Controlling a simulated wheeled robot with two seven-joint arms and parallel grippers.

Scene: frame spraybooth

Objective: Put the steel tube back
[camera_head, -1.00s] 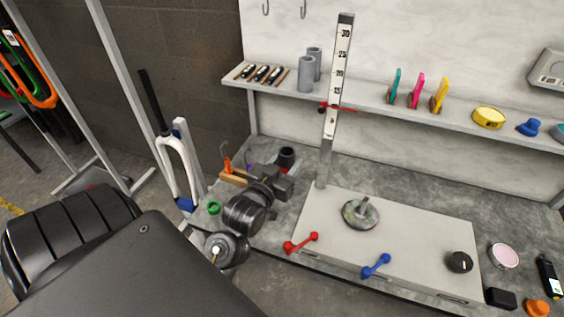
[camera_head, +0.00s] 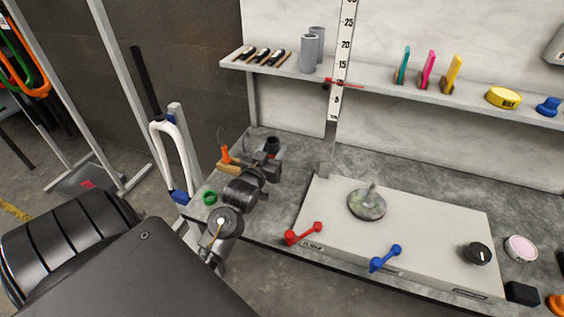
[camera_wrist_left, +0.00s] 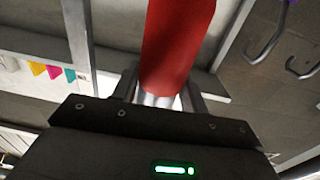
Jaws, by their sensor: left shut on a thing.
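My left gripper (camera_head: 266,163) is over the back left of the bench, beside the light box. In the left wrist view it is shut on a red tube (camera_wrist_left: 176,45) with a silvery part between the fingers. In the head view a dark round end (camera_head: 272,144) shows at the gripper's tips; I cannot tell whether it is part of the same tube. Two grey cylinders (camera_head: 309,54) stand upright on the shelf (camera_head: 375,88), left of the scale. My right gripper is not in view.
A tall measuring scale (camera_head: 341,65) rises behind the light box (camera_head: 430,235), which bears a round disc (camera_head: 367,204) and red and blue levers. A wooden block (camera_head: 229,166) with an orange-handled tool (camera_head: 225,154) and a green ring (camera_head: 210,197) are left of the gripper. A white fork (camera_head: 174,160) stands further left.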

